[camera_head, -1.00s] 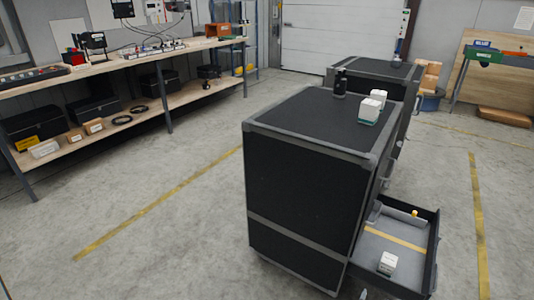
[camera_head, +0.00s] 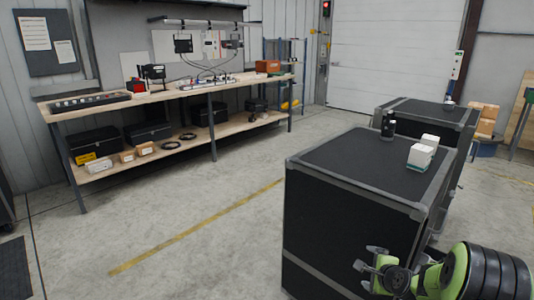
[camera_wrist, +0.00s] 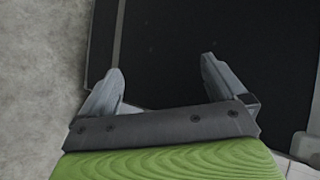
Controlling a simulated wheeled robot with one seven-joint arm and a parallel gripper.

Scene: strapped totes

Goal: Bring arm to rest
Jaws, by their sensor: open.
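My gripper (camera_head: 367,265) is at the lower right of the head view, in front of the near black cabinet (camera_head: 345,225). My green and black arm reaches in from the right edge. In the wrist view my gripper (camera_wrist: 160,80) has its two grey fingers spread wide, with nothing between them. Behind the fingers is the black side of the cabinet (camera_wrist: 165,45), with a grey floor strip at the left. I cannot tell how far the fingers are from the cabinet.
White boxes (camera_head: 420,155) and a dark bottle (camera_head: 388,124) stand on the near cabinet's top. A second cabinet (camera_head: 425,112) stands behind it. A long workbench (camera_head: 180,93) lines the back wall. The floor (camera_head: 200,215) between bench and cabinet is clear.

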